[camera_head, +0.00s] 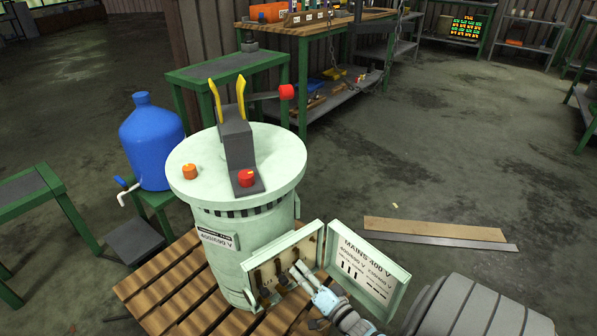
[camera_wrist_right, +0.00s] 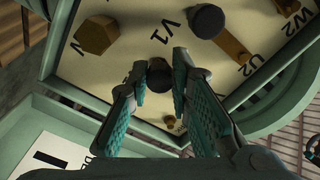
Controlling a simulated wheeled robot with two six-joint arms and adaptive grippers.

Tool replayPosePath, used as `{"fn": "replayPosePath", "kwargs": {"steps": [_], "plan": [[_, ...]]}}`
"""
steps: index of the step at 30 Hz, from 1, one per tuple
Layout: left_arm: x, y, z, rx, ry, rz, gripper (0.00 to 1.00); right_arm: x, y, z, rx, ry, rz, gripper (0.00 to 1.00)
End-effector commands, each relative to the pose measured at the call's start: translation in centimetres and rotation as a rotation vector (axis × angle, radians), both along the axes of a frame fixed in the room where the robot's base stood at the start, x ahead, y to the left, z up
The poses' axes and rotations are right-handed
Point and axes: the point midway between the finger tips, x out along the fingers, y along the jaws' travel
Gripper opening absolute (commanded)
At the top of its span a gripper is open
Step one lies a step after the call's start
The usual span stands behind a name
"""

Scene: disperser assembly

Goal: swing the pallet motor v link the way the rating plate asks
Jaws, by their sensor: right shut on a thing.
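The motor is a pale green drum (camera_head: 235,270) on a slatted pallet, with its terminal box (camera_head: 283,262) open. The open lid carries a plate (camera_head: 364,268) reading MAINS 400 V above two link diagrams. A label on the drum (camera_head: 217,238) reads 400/690 V. My right gripper (camera_head: 303,274) reaches into the box. In the right wrist view its fingers (camera_wrist_right: 160,85) are closed around a dark knob (camera_wrist_right: 159,70) just below the V1 mark, which I take as the V link's. The link's bar is mostly hidden. My left gripper is not in view.
Another dark knob (camera_wrist_right: 208,21) sits on a brass link (camera_wrist_right: 232,47) near U2, beside my fingers. A brass hexagonal piece (camera_wrist_right: 95,35) lies to the left. The box walls are close around. A blue bottle (camera_head: 151,140) stands left of the drum; planks (camera_head: 435,229) lie on the floor.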

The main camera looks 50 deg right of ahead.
Motion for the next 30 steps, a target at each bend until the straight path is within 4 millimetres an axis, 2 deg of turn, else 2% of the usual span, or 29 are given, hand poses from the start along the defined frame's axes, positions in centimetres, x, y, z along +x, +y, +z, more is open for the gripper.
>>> {"fn": "replayPosePath", "kwargs": {"steps": [6, 7, 10, 20, 23, 30], "plan": [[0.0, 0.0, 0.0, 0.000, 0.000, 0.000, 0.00, 0.1, 0.1, 0.1, 0.002, -0.003, 0.002, 0.00], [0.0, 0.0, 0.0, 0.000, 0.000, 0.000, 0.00, 0.1, 0.1, 0.1, 0.002, -0.003, 0.002, 0.22], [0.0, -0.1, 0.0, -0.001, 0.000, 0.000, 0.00, 0.1, 0.1, 0.0, 0.001, -0.002, 0.003, 0.38], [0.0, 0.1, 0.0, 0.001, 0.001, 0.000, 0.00, -0.2, 0.2, -0.1, 0.000, 0.001, 0.003, 0.40], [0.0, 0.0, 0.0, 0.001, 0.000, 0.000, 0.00, -1.5, 0.3, -0.1, -0.001, 0.003, 0.004, 0.40], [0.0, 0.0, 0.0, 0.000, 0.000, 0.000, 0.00, -7.9, 1.2, -0.1, 0.001, 0.004, 0.004, 0.40]]}}
